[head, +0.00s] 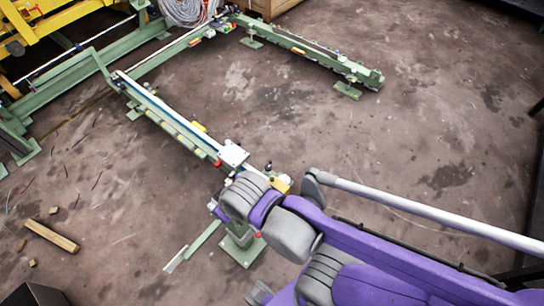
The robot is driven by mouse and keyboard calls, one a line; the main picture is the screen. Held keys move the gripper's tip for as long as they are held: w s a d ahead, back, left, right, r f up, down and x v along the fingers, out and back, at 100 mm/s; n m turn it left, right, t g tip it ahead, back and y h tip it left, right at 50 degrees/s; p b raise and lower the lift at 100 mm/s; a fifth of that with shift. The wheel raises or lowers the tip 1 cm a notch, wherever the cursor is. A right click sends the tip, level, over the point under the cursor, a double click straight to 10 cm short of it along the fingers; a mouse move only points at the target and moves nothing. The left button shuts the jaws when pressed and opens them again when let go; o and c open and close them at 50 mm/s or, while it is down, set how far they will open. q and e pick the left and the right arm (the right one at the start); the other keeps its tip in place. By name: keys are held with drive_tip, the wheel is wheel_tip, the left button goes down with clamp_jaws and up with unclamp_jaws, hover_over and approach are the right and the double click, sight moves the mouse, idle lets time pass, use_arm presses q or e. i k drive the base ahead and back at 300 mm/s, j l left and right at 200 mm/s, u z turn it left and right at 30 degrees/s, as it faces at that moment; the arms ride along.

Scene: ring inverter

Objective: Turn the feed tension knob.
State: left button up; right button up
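A green machine rail (170,118) runs diagonally to a near end that my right arm partly covers. My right arm comes in from the lower right, and its grey and purple wrist (245,195) is over this near end. The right gripper's fingers are hidden, so I cannot see whether they touch anything. Small fittings show around the wrist: a red one (217,163) on the rail, a yellow block (282,184) just right of the wrist, and a red one (258,235) below it. I cannot tell which is the feed tension knob. My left gripper is not in view.
A second green rail (300,48) stands at the back. A yellow frame (60,35) is at the upper left beside a grey coil (188,8). A wooden block (52,236) lies on the lower left floor. The concrete floor right of centre is clear.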

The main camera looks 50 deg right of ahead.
sight(267, 168)
drive_tip(key=l, duration=0.95)
drive_tip(key=i+l, duration=0.15)
drive_tip(key=l, duration=1.7)
drive_tip(key=i+l, duration=0.1)
drive_tip(key=l, duration=0.85)
